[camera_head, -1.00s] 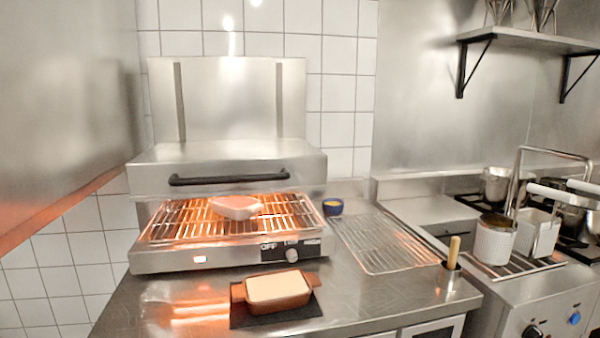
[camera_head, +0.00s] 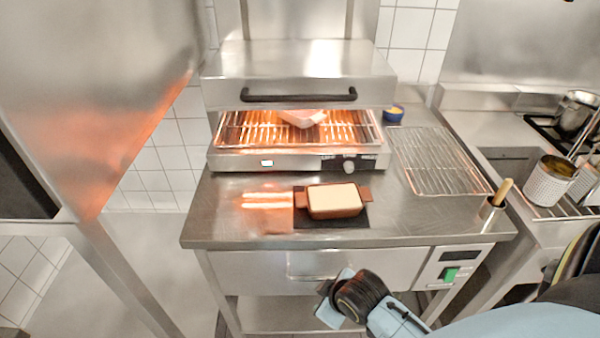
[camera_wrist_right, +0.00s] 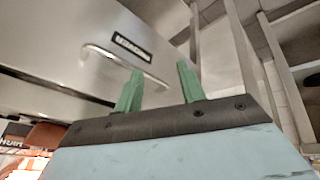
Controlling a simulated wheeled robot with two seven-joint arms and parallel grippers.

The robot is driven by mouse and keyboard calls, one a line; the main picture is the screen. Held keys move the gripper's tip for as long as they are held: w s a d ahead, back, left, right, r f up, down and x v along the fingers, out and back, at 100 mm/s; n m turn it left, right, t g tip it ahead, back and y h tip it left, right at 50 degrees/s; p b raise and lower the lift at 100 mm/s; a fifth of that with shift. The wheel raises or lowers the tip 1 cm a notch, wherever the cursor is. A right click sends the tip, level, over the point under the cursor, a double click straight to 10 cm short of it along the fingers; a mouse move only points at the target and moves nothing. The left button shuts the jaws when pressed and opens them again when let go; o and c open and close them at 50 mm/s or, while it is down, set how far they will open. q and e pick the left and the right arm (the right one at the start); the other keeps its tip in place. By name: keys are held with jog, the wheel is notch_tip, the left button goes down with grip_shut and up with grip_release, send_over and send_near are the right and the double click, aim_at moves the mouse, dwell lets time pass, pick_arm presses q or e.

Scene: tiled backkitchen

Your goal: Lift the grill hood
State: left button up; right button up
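The grill hood (camera_head: 300,75) is a steel box with a black bar handle (camera_head: 298,95) along its front. It hangs over the glowing grill rack (camera_head: 245,128), with a gap between them. A pale pink piece of food (camera_head: 303,117) lies on the rack, partly hidden by the hood. My right gripper (camera_wrist_right: 160,85) shows two green fingers, apart and with nothing between them, in the right wrist view. In the head view my right arm (camera_head: 400,318) is low, in front of the counter drawer and well below the handle. My left gripper is not in view.
A brown dish with pale filling (camera_head: 335,200) sits on a black mat (camera_head: 300,220) before the grill. A wire rack (camera_head: 440,160), a small blue bowl (camera_head: 393,114) and a wooden-handled tool in a steel holder (camera_head: 495,200) stand to the right. A drawer handle (camera_wrist_right: 120,58) shows in the wrist view.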

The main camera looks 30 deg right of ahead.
jog(key=w+d+r+n+t+p, duration=0.1)
jog(key=w+r+t, duration=0.15)
jog(key=r, duration=0.35)
jog(key=w+d+r+n+t+p, duration=0.1)
jog(key=w+d+r+n, duration=0.1)
jog(key=w+r, duration=0.3)
jog(key=n+t+h+p, duration=0.1)
jog(key=n+t+h, duration=0.1)
jog(key=n+t, duration=0.5)
send_near(301, 99)
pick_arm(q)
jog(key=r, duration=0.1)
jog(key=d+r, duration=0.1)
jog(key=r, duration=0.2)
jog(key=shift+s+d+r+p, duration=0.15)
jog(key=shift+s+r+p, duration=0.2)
pick_arm(e)
jog(key=x, duration=1.1)
jog(key=shift+d, duration=0.1)
grip_shut()
